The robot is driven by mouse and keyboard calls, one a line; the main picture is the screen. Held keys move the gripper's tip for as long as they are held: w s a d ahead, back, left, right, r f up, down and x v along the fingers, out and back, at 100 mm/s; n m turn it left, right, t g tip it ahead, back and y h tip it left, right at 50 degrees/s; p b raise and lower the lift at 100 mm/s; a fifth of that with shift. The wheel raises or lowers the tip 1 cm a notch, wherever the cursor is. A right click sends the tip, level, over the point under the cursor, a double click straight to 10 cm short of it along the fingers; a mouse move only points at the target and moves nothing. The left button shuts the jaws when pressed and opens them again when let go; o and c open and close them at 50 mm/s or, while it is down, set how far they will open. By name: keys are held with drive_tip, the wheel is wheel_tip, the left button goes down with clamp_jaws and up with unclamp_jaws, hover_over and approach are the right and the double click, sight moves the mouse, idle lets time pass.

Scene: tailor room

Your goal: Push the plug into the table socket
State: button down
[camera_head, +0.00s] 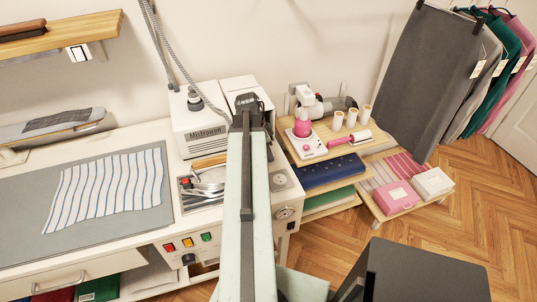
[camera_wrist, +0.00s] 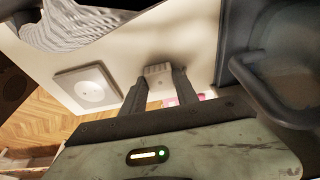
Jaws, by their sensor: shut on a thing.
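My gripper (camera_wrist: 158,78) is shut on a pale ribbed piece, which I take to be the plug (camera_wrist: 157,70), between its two dark fingers. The table socket (camera_wrist: 88,88) is a square light plate with a round recess, to the left of the fingers and apart from them in the wrist view. In the head view the socket (camera_head: 280,180) lies on the white table top, just right of my arm. My gripper (camera_head: 250,108) is at the arm's far end there, beyond the socket, and the plug cannot be made out.
A dark handle (camera_wrist: 275,85) is close on the right in the wrist view. A wooden shelf (camera_head: 340,148) with spools is to the right.

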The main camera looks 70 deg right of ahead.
drive_tip(key=shift+r, duration=0.1)
wheel_tip(320, 180, up, 10)
drive_tip(key=p, duration=1)
wheel_tip(320, 180, down, 2)
drive_tip(key=shift+f+b, duration=0.15)
drive_tip(key=shift+b, duration=0.9)
drive_tip(key=shift+r, duration=0.3)
drive_tip(key=shift+s, duration=0.1)
